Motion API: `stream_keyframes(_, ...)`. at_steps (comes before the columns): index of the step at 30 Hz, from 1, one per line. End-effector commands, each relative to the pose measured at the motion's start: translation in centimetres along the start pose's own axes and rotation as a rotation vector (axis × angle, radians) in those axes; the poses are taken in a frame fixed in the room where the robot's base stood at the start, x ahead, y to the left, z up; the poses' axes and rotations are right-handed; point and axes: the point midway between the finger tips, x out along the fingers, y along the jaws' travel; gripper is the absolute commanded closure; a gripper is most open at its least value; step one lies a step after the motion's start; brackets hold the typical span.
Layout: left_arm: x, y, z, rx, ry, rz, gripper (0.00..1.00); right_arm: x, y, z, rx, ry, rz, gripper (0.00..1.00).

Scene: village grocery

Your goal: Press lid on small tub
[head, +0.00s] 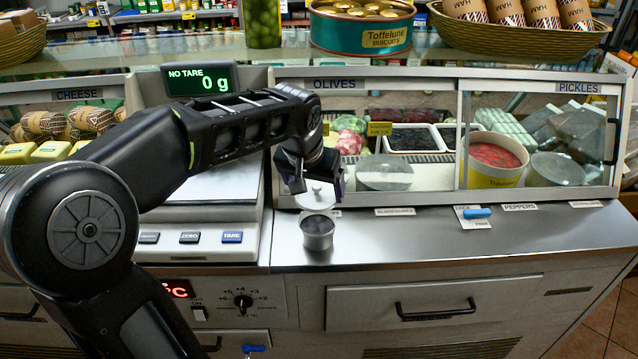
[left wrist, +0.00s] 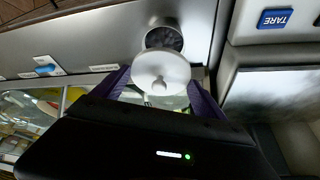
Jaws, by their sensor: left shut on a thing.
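The small tub (head: 317,238) is a grey round cup standing open on the steel counter, with dark contents. It also shows in the left wrist view (left wrist: 164,37), partly covered by the lid. The lid (head: 317,199) is a white disc with a small knob, seen large in the left wrist view (left wrist: 160,72). My left gripper (head: 315,184), with purple fingers, is shut on the lid. It holds the lid behind and above the tub, apart from it in the head view. The exact grip contact is hidden. My right gripper is not in view.
A scale (head: 205,225) reading 0 g stands left of the tub. Behind is the glass display case (head: 400,182) with olives and pickles. The steel counter (head: 400,243) right of the tub is clear.

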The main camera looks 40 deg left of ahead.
Motion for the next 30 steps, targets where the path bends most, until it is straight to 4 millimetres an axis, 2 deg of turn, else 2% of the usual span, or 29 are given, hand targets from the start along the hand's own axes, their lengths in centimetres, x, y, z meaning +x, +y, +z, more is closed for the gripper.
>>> stream_keyframes(8, 0.6, 0.0, 0.3, 0.0, 0.0, 0.0, 0.54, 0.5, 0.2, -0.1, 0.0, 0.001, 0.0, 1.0)
stream_keyframes(24, 5.1, 0.0, 2.1, 0.0, 0.0, 0.0, 0.54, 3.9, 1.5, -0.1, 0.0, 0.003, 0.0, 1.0)
stream_keyframes(30, 5.9, 0.0, 2.4, 0.0, 0.0, 0.0, 0.54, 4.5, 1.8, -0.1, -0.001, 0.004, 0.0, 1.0)
